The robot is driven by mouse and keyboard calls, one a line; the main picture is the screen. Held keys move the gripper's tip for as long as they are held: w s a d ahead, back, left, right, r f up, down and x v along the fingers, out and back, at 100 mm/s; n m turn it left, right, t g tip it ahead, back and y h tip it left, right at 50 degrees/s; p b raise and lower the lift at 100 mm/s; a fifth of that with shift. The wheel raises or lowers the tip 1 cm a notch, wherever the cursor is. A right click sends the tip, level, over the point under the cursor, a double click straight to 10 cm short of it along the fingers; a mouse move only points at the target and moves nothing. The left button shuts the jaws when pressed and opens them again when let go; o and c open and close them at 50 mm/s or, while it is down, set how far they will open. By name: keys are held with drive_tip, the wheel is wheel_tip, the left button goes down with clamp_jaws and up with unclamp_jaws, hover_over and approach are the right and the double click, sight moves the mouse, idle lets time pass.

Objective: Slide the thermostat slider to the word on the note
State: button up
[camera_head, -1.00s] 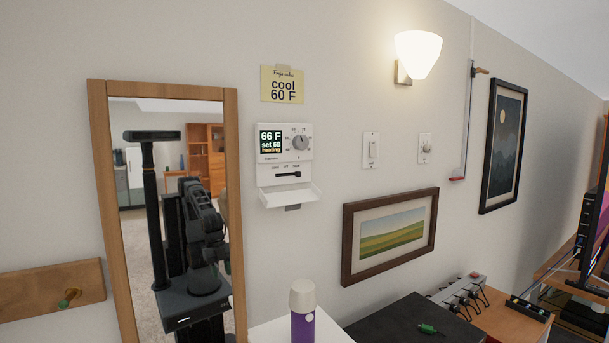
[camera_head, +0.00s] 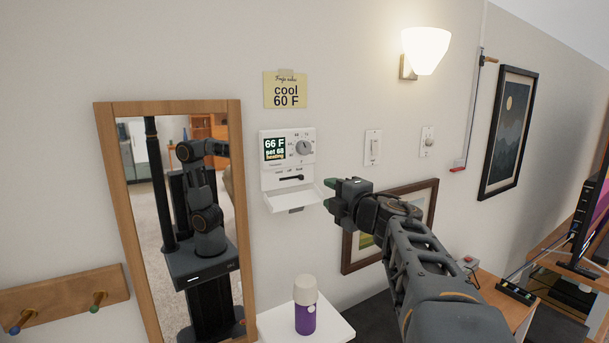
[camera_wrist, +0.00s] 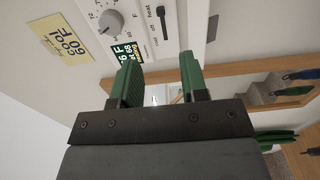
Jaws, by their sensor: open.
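The white thermostat (camera_head: 290,150) hangs on the wall with its lower cover folded down; its display reads 66 F, set 68, heating. Its slider (camera_head: 291,178) has a dark knob and labels cool, off and heat; in the wrist view the slider (camera_wrist: 161,12) knob sits at the heat end. A yellow note (camera_head: 285,89) above it reads "cool 60 F"; the note also shows in the wrist view (camera_wrist: 60,38). My gripper (camera_head: 330,194) is open and empty, right of the folded cover and apart from the slider. Its green fingers (camera_wrist: 158,72) point toward the thermostat in the wrist view.
A round dial (camera_head: 305,147) is on the thermostat above the slider. A mirror (camera_head: 120,180) stands at left. A purple bottle (camera_head: 305,310) stands on a white surface below. A light switch (camera_head: 372,147) and a framed landscape (camera_head: 420,195) are at right.

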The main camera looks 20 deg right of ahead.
sight(302, 178)
drive_tip(key=w, duration=0.4)
drive_tip(key=w+a+p, duration=0.1)
drive_tip(key=w, duration=0.3)
drive_tip(key=w+p, duration=0.1)
drive_tip(key=w, duration=0.3)
drive_tip(key=shift+w+a, duration=0.25)
drive_tip(key=shift+w, duration=0.1)
drive_tip(key=shift+c, duration=0.3)
clamp_jaws()
